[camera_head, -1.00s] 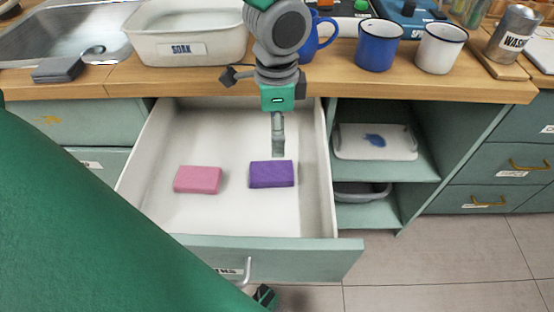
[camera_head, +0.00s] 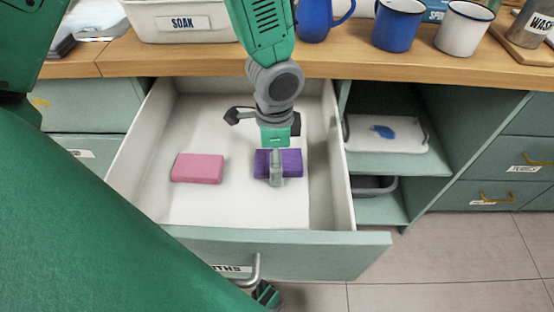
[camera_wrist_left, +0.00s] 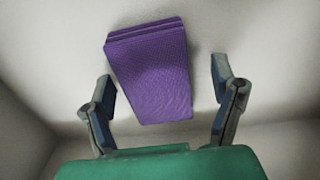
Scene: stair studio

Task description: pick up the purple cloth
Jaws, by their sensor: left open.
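The purple cloth (camera_head: 291,162) is a folded, layered pad lying flat on the floor of the open white drawer (camera_head: 190,213). My left gripper (camera_head: 277,183) is over it in the head view, and a finger hides part of the cloth. In the left wrist view, the cloth (camera_wrist_left: 152,75) lies between the two spread fingers of the left gripper (camera_wrist_left: 160,92). There is a gap on each side, and the gripper is open and empty.
A pink folded cloth (camera_head: 198,168) lies to the left in the same drawer. The drawer's walls and front panel (camera_head: 310,257) surround both cloths. The wooden counter (camera_head: 200,60) above carries a SOAK tub (camera_head: 183,23) and mugs (camera_head: 397,25). Open shelves (camera_head: 400,165) stand to the right.

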